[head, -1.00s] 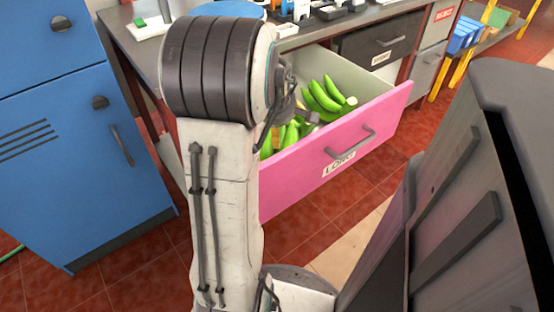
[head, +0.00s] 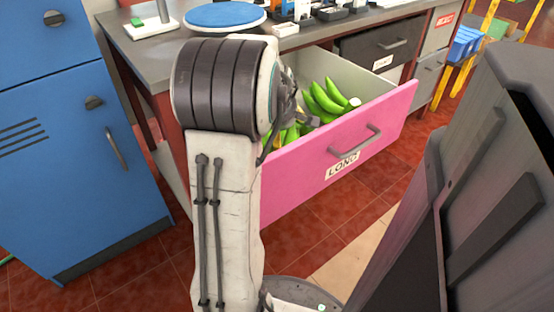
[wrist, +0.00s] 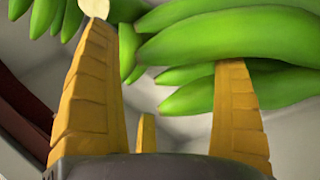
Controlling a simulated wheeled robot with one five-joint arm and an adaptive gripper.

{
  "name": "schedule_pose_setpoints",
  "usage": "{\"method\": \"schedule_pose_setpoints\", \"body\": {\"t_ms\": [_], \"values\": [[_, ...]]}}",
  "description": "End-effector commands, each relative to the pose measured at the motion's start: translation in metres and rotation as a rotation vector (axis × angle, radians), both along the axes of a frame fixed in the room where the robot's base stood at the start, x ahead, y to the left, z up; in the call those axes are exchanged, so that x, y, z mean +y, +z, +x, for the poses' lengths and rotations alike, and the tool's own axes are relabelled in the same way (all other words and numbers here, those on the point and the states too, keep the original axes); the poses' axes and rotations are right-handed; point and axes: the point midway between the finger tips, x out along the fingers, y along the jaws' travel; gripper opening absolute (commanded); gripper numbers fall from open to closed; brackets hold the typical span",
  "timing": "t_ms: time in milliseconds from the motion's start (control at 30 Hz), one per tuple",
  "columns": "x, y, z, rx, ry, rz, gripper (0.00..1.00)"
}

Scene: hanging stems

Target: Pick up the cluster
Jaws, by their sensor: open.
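Green banana clusters lie in the open pink-fronted drawer (head: 335,150). In the head view, one cluster (head: 328,98) shows at the right, with a pale cut end. More green fruit lies lower left, partly hidden by my arm. In the wrist view, a large cluster (wrist: 220,45) fills the upper middle and right. Part of another bunch (wrist: 42,14) is at the upper left. My gripper (wrist: 165,45) is open, its yellow fingers spread. The right fingertip overlaps the large cluster; the left fingertip is near a pale cut stem. I cannot tell whether they touch.
The drawer's walls surround the fruit, and its front has a grey handle (head: 354,140) and a "LONG" label. The worktop (head: 165,48) above holds a blue disc (head: 224,16) and small items. A blue cabinet (head: 70,150) stands left. Red tiled floor is clear in front.

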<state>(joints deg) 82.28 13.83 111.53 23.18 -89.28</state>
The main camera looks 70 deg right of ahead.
Motion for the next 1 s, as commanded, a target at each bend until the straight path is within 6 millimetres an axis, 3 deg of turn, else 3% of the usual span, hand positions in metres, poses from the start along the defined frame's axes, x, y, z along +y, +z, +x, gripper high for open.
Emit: {"method": "schedule_pose_setpoints", "body": {"t_ms": [133, 867, 1000], "values": [[0.0, 0.0002, 0.0, 0.0, 0.0, 0.0, 0.89], [0.0003, 0.0002, -0.0001, 0.0, 0.0, 0.001, 0.24], [-0.0009, 0.0028, 0.0, -0.001, 0.0, -0.006, 0.22]]}}
